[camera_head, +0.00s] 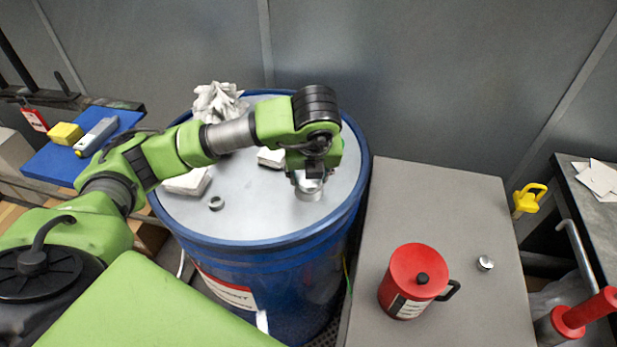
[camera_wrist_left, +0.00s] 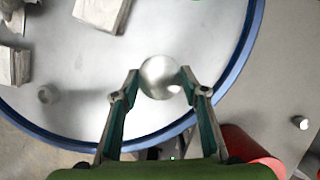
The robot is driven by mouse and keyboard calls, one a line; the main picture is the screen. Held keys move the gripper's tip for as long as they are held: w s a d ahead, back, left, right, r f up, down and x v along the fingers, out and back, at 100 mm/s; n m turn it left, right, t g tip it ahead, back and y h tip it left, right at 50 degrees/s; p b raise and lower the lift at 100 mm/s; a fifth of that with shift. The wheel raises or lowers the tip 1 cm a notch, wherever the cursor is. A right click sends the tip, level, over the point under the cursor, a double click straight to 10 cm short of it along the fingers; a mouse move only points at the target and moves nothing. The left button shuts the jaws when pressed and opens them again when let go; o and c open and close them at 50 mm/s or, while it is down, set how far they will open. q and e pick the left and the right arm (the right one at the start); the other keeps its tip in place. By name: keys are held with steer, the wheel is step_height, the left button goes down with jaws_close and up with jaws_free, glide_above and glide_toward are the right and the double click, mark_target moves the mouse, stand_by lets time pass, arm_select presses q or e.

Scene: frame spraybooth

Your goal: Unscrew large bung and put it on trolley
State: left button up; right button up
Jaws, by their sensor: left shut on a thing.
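The large bung is a shiny silver round piece near the right side of the blue drum's lid (camera_head: 260,222). It shows in the wrist view (camera_wrist_left: 161,77) between the fingertips. My left gripper (camera_head: 308,175) points down over it and is shut on it, one finger on each side. A pale ring (camera_head: 309,194) shows around or under the bung; I cannot tell whether the bung is seated or raised. The trolley (camera_head: 440,200) is the grey flat top right of the drum. My right gripper is not in view.
A red can (camera_head: 412,281) and a small silver cap (camera_head: 485,263) stand on the trolley; its far part is clear. The lid also bears a small ring-shaped fitting (camera_head: 216,203), crumpled white cloth (camera_head: 218,102) and white stacks (camera_head: 188,182). A grey wall stands behind.

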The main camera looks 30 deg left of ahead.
arm_select(q)
steer(key=shift+n, duration=0.4)
steer(key=shift+w+d+n+g, duration=0.15)
steer(key=shift+n+g, duration=0.15)
steer(key=shift+n, duration=0.3)
steer(key=shift+r+n+y, duration=0.2)
steer(key=shift+n+y, duration=0.3)
steer(key=shift+n, duration=0.2)
steer(key=shift+r+n+g+p, duration=0.1)
steer(key=shift+n+g+p, duration=0.3)
steer(key=shift+n+p, duration=0.45)
steer(key=shift+p, duration=0.3)
steer(key=shift+f, duration=0.25)
